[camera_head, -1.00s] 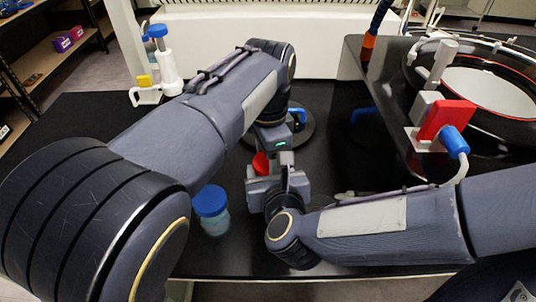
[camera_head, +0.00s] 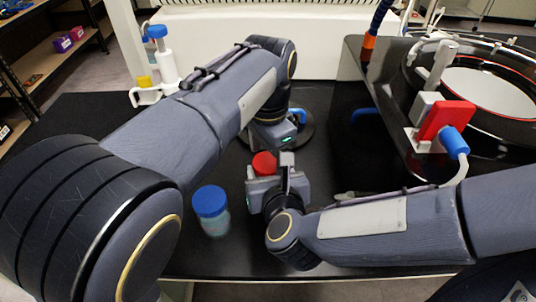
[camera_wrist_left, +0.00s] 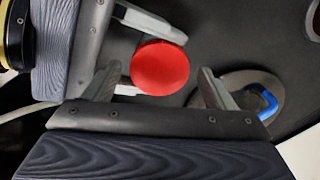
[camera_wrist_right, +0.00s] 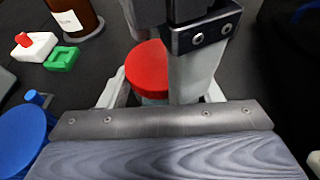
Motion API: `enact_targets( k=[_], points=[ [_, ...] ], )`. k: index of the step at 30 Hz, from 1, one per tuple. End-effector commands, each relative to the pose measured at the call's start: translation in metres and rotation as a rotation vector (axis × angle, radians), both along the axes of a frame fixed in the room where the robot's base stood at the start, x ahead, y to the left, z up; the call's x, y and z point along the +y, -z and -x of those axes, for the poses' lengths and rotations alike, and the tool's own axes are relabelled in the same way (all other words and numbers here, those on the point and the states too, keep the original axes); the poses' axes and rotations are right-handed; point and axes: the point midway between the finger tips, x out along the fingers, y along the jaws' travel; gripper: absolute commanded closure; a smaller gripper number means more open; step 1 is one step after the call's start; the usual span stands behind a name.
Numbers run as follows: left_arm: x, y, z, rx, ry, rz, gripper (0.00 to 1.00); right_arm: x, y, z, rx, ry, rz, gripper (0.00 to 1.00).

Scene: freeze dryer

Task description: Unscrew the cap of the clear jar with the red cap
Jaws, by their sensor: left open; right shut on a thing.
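The red cap (camera_head: 264,163) sits on the clear jar, whose body shows as a pale strip under the cap in the right wrist view (camera_wrist_right: 152,98). My right gripper (camera_head: 266,182) is shut around the jar below the cap. My left gripper (camera_wrist_left: 160,88) is open, its fingers on either side of the red cap (camera_wrist_left: 160,68) in its wrist view, with visible gaps. In the right wrist view a left finger (camera_wrist_right: 196,70) stands in front of the cap's right side. The head view mostly hides the left fingers, and the jar body is hidden there.
A blue-capped jar (camera_head: 211,212) stands left of the right gripper. A brown bottle (camera_wrist_right: 75,15), a green block (camera_wrist_right: 62,58) and a white piece with a red top (camera_wrist_right: 34,46) lie beyond. The freeze dryer (camera_head: 405,140) fills the right side.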

Motion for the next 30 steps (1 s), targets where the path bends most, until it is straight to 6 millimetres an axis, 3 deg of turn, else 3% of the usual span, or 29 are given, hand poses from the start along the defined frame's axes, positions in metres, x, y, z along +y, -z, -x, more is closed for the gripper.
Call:
enact_targets(
  k=[9, 13, 24, 30],
  points=[
    [0.0, -0.038, 0.0, -0.002, 0.002, 0.003, 0.21, 0.0, 0.0, 0.0, -0.001, 0.0, 0.0, 1.0],
    [0.0, -0.042, 0.0, -0.001, 0.028, 0.002, 0.33, 0.0, 0.0, 0.0, -0.001, 0.0, 0.0, 1.0],
    [-0.001, -0.07, 0.0, 0.0, 0.508, 0.001, 0.33, 0.0, 0.0, 0.0, -0.001, 0.0, 0.0, 1.0],
    [-0.001, -0.063, 0.001, 0.004, 0.591, -0.001, 0.33, 0.0, 0.0, 0.0, -0.001, 0.0, 0.0, 1.0]
  ],
)
